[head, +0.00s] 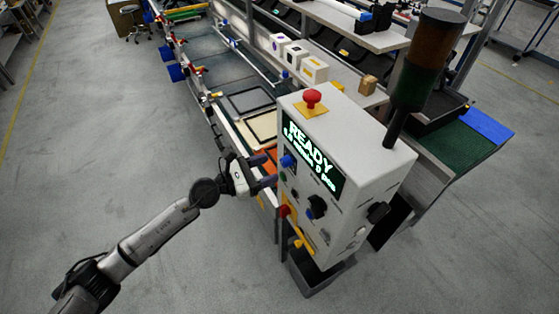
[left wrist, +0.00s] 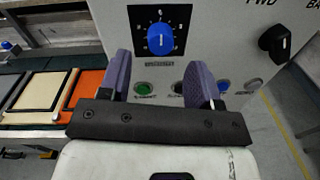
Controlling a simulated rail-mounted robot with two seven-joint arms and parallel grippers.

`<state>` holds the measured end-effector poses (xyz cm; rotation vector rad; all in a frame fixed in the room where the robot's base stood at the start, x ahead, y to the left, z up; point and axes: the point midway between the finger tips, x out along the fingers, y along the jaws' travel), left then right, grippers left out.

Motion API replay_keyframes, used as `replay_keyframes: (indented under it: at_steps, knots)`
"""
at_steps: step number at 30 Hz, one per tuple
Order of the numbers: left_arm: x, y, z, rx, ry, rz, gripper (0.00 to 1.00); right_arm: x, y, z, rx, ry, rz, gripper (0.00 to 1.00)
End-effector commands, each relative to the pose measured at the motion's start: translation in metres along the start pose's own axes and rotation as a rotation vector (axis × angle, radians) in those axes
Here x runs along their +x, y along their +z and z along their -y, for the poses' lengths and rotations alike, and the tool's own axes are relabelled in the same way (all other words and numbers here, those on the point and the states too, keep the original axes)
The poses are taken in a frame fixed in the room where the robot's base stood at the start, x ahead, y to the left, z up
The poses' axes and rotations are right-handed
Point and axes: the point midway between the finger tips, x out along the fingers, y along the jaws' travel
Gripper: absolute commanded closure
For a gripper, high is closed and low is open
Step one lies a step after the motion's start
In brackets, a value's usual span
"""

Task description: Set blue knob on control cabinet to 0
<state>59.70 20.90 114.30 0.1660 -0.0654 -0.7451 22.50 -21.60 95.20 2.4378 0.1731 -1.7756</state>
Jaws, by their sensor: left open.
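The control cabinet (head: 368,150) is a white box with a screen reading READY. Its blue knob (head: 287,160) sits on the front panel near the screen's left end. In the left wrist view the blue knob (left wrist: 161,40) is on a black square dial with marks around it. A white line on the knob points about straight up; the dial numbers are too small to read. My left gripper (head: 272,171) is open and empty in front of the panel. In the left wrist view its fingers (left wrist: 159,77) are spread below the knob, apart from it. My right gripper is out of view.
A green button (left wrist: 145,88) and a small blue button (left wrist: 222,86) are below the dial. A black selector knob (left wrist: 273,43) is to the right. A red mushroom button (head: 312,97) is on the cabinet top. A conveyor with trays runs behind; the floor at left is clear.

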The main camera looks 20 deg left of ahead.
Motion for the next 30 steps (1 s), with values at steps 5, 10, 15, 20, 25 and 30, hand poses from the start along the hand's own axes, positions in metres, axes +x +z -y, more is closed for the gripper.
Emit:
replay_keyframes:
  at_steps: [5,10,15,20,25,30]
  knots:
    - [0.025,0.001,0.0,-0.001,0.0,0.002,0.42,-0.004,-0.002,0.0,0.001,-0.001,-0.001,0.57]
    - [0.038,0.0,0.0,-0.001,0.0,0.001,0.42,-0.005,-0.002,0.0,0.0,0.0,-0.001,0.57]
    - [0.043,0.0,0.0,-0.001,-0.001,0.0,0.42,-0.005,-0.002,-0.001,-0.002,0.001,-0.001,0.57]
    - [0.043,0.0,0.0,-0.001,-0.001,0.0,0.42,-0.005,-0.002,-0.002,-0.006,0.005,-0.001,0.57]
    - [0.043,0.0,0.0,-0.001,-0.001,0.0,0.48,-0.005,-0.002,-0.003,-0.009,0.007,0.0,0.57]
    - [0.043,0.0,0.0,-0.001,-0.001,0.0,0.64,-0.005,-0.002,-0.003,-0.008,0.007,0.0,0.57]
